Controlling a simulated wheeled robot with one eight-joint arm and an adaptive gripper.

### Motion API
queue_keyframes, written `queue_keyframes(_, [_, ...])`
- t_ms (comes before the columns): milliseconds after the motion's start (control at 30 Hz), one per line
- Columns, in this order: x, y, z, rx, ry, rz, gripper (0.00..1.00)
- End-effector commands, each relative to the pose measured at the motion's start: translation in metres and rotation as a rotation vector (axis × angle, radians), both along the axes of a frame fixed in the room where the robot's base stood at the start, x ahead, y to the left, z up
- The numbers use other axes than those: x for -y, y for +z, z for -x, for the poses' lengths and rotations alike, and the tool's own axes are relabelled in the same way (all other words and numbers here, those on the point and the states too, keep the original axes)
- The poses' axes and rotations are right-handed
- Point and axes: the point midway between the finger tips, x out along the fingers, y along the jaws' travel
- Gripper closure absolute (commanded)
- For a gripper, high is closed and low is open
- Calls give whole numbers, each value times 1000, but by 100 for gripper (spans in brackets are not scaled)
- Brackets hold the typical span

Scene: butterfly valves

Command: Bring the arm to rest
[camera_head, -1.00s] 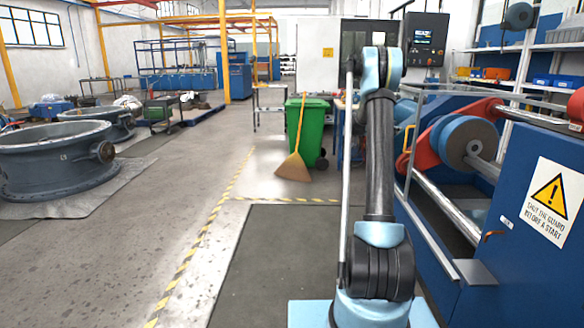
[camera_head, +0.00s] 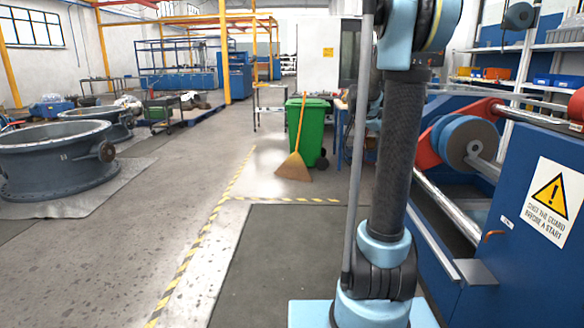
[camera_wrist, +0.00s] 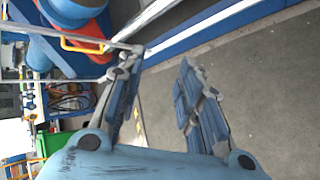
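My gripper (camera_wrist: 152,92) shows in the wrist view with its two fingers spread apart and nothing between them. Grey floor and the machine's blue lower edge lie behind the fingers. In the head view my arm rises on the right side of the picture, its forearm near vertical and its upper joint cut by the top edge. The gripper itself is not visible in the head view.
A blue machine with rollers (camera_head: 535,215) stands close on the right of my arm. A green bin (camera_head: 309,130) and a broom (camera_head: 296,160) stand ahead. Large grey valve bodies (camera_head: 60,160) sit at the left. The floor between is clear.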

Motion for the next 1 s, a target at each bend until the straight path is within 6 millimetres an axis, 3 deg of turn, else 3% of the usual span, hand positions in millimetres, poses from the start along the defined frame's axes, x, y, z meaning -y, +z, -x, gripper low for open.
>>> queue_keyframes(33, [-7,-2,17,10,-17,-33,67])
queue_keyframes(467, [-69,-42,151,84,-202,-338,67])
queue_keyframes(1000, [-146,-125,309,104,-463,-694,67])
